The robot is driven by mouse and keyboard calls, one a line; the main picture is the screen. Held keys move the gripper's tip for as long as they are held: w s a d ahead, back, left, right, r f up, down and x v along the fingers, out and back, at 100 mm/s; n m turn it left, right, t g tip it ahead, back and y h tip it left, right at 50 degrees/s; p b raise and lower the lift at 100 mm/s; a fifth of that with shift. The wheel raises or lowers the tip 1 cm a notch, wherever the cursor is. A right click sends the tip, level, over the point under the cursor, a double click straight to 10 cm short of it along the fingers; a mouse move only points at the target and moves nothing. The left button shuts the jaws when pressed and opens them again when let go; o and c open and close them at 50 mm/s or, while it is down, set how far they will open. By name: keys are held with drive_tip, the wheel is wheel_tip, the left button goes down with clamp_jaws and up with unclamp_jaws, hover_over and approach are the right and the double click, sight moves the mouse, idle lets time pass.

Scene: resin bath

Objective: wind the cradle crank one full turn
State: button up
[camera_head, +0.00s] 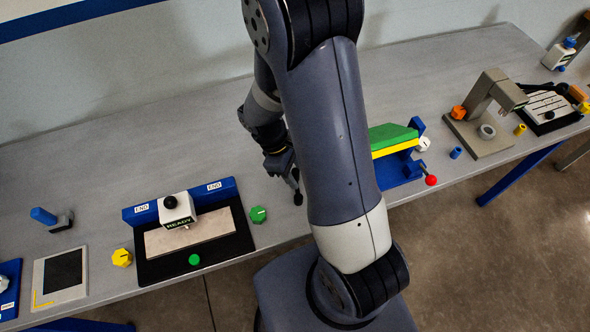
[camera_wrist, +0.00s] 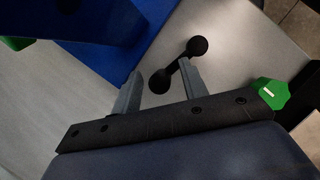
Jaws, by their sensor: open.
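The black cradle crank (camera_wrist: 197,47) shows in the wrist view as a short bar with a round knob at each end. Its nearer knob (camera_wrist: 160,82) appears between the fingers of my gripper (camera_wrist: 160,70), which is open. The right fingertip overlaps the bar; I cannot tell if it touches. In the head view my gripper (camera_head: 286,170) is beside the black crank (camera_head: 298,198), just left of my arm. The blue cradle (camera_head: 390,177) holds a green and yellow block (camera_head: 392,137); my arm hides its left part.
A red-knobbed lever (camera_head: 431,180) and a white dial (camera_head: 424,145) are at the cradle's right. A green knob (camera_head: 258,214) lies left of the crank, beside a black tray (camera_head: 160,268) with a blue back wall. Bare table lies behind my gripper.

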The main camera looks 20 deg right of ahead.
clamp_jaws()
drive_tip(key=m, duration=0.1)
drive_tip(key=d+m, duration=0.1)
drive_tip(key=shift+s+d+m+g+y+b, duration=0.15)
drive_tip(key=shift+s+m+g+y+b, duration=0.05)
drive_tip(key=shift+m+g+y+b, duration=0.1)
drive_tip(key=shift+s+d+m+g+y, duration=0.15)
drive_tip(key=shift+d+m+y, duration=0.05)
drive_tip(key=shift+m, duration=0.35)
drive_tip(key=shift+s+d+m+g+y, duration=0.1)
drive_tip(key=shift+d+m+g+y, duration=0.1)
drive_tip(key=shift+m, duration=0.35)
drive_tip(key=shift+c, duration=0.3)
unclamp_jaws()
drive_tip(key=shift+o, duration=0.3)
drive_tip(key=shift+a, duration=0.1)
